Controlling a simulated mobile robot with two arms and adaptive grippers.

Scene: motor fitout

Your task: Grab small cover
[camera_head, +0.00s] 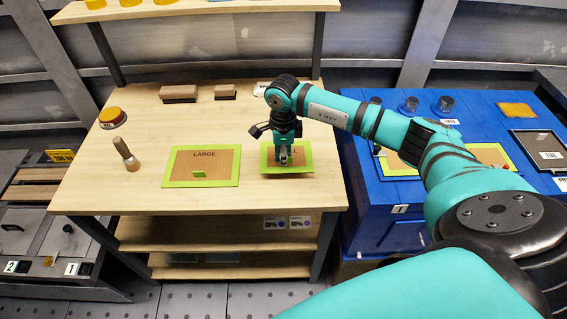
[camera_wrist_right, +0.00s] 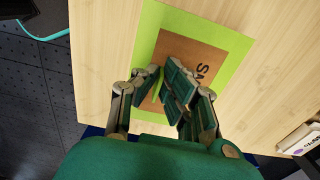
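The small cover (camera_head: 302,163) is a brown panel with a bright green border, lying on the wooden table near its right edge. In the right wrist view the cover (camera_wrist_right: 222,49) shows lettering starting "SM", partly hidden by my fingers. My right gripper (camera_head: 284,158) points down over its middle, and its fingers (camera_wrist_right: 163,80) are close together with a sliver of light green between them. I cannot tell whether they touch or grip a handle there. My left gripper is not in view.
A cover marked LARGE (camera_head: 238,165) with a small green tab lies to the left on the table. A wooden-handled tool (camera_head: 126,153) and a yellow-topped button (camera_head: 112,117) are further left. Brown blocks (camera_head: 178,93) lie at the back. A blue workbench (camera_head: 385,232) stands to the right.

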